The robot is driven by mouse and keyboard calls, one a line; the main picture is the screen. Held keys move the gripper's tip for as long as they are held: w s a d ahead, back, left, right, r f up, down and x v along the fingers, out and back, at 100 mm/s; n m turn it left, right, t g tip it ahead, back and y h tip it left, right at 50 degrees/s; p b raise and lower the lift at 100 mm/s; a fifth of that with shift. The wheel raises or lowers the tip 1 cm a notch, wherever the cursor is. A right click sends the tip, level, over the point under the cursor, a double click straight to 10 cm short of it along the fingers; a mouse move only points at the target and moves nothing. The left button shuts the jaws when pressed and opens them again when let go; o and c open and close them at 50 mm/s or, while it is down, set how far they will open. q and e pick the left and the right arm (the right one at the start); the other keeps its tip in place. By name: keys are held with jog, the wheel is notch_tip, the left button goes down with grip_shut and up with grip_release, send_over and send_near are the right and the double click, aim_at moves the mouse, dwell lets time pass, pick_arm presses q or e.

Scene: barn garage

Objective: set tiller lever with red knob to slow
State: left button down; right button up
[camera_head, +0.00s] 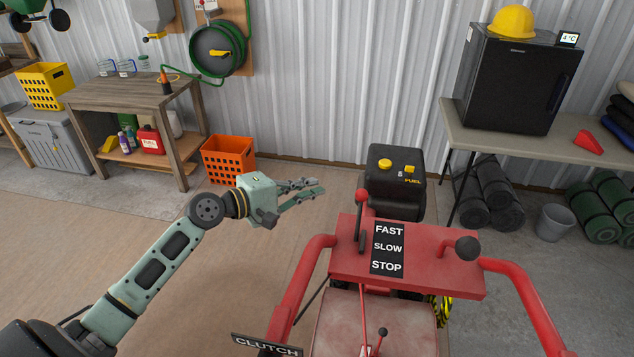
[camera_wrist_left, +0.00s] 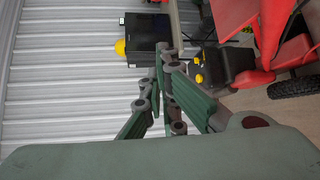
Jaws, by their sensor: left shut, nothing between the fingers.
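The red tiller (camera_head: 320,285) stands in front of me, with a red control panel (camera_head: 445,270) bearing a black label (camera_head: 388,250) marked FAST, SLOW and STOP. The lever with the red knob (camera_head: 361,196) rises at the label's left side, its knob standing beyond the FAST end. My left gripper (camera_head: 320,187) is shut and empty, left of the knob and apart from it, pointing right. In the left wrist view its fingers (camera_wrist_left: 163,52) are together, and part of the red tiller (camera_wrist_left: 233,16) shows at right; I cannot make out the lever there. My right gripper is out of view.
A dark knob (camera_head: 467,248) sits on the panel's right, and a black engine block (camera_head: 396,185) with yellow caps lies behind the panel. Red handlebars (camera_head: 530,290) flank it. An orange crate (camera_head: 229,160) and workbench (camera_head: 135,93) stand back left. Floor left of the tiller is clear.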

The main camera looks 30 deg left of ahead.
pick_arm(q)
jog(key=w+d+p, duration=0.3)
jog(key=w+d, duration=0.1)
jog(key=d, duration=0.2)
jog(key=shift+w+d+f, duration=0.25)
jog(key=shift+d+f, duration=0.05)
jog(key=shift+f, duration=0.05)
dwell(0.5)
